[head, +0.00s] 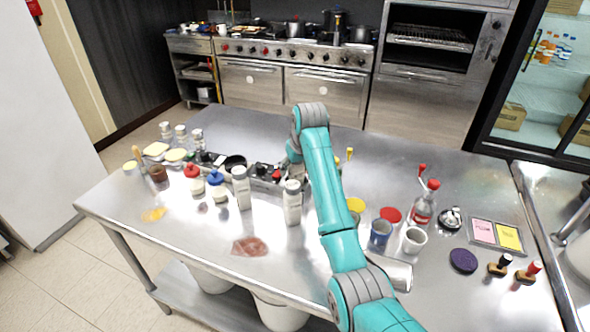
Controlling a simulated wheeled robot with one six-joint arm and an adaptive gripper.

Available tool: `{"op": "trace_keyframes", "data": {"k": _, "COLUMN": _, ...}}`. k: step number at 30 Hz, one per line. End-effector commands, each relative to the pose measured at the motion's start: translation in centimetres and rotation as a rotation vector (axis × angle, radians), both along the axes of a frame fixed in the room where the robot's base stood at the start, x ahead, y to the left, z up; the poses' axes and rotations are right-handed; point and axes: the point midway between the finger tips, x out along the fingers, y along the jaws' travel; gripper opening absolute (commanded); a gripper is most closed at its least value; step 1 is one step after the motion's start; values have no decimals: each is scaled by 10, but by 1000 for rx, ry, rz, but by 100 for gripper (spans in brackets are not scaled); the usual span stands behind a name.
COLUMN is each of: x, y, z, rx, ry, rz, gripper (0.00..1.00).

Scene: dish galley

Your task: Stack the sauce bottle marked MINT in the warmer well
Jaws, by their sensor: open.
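Two tall white bottles with small dark print stand mid-table, one on the left (241,190) and one on the right (292,206). A red-capped squeeze bottle (194,182) and a blue-capped one (217,190) stand to their left. The print is too small to read, so I cannot tell which bottle is marked MINT. A low dark metal unit (262,180) behind the white bottles may hold the warmer well; its openings are unclear. My gripper (278,172) points down near this unit, behind the white bottles, partly hidden, open, with no bottle visibly held.
Raw meat (250,246) lies near the front edge. Several shakers (181,134) stand at the far left. A clear red-topped bottle (423,208), a blue cup (380,234) and a white cup (414,240) stand right of my arm. The table's back middle is clear.

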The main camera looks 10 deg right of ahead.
Motion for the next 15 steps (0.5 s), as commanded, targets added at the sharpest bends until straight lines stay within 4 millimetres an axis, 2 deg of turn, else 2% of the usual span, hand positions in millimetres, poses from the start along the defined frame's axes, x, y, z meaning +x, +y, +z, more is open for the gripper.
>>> {"op": "trace_keyframes", "data": {"k": 15, "x": -36, "y": -6, "z": 88, "rx": 0, "ry": -3, "rz": 0, "gripper": 70}}
